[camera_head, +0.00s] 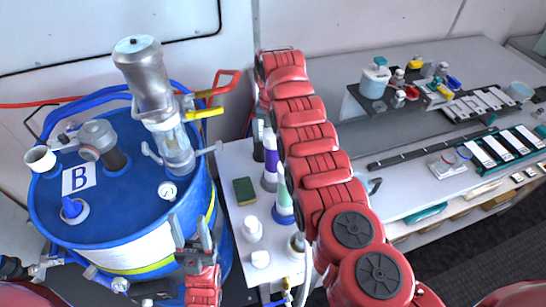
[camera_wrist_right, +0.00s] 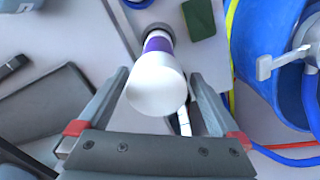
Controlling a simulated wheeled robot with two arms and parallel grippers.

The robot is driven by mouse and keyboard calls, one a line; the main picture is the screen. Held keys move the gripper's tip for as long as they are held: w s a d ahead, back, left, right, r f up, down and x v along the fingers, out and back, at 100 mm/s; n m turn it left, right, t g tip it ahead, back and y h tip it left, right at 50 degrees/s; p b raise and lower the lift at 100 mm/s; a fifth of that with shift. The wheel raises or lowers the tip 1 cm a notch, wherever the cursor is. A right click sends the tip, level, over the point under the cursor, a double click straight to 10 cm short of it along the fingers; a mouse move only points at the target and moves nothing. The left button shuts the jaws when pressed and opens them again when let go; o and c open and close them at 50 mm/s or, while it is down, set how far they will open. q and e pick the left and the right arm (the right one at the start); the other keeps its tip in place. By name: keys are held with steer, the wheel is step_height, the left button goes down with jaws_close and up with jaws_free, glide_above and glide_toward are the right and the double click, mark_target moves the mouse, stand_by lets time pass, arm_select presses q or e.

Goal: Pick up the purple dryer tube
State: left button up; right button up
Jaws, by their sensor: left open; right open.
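The purple dryer tube (camera_head: 270,158) stands on the white bench right of the blue drum, partly covered by my right arm. In the right wrist view the tube (camera_wrist_right: 157,88) shows its white end and purple band. My right gripper (camera_wrist_right: 158,73) is open, with its fingers on either side of the tube's image; I cannot tell whether they touch it. My left gripper (camera_head: 191,229) is open and empty in front of the blue drum.
The blue drum (camera_head: 120,225) with metal fittings stands at left. A green sponge (camera_head: 245,191), white bottles (camera_head: 252,229) and a green-banded tube (camera_head: 284,205) stand close to the purple tube. A rack shelf (camera_head: 375,105) with small containers is at right.

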mark_target(273, 159)
steer(key=f, duration=0.1)
steer(key=f+p, duration=0.1)
steer(key=f, duration=0.1)
steer(key=shift+s+d, duration=0.15)
steer(key=shift+d, duration=0.05)
steer(key=shift+f, duration=0.3)
jaws_close()
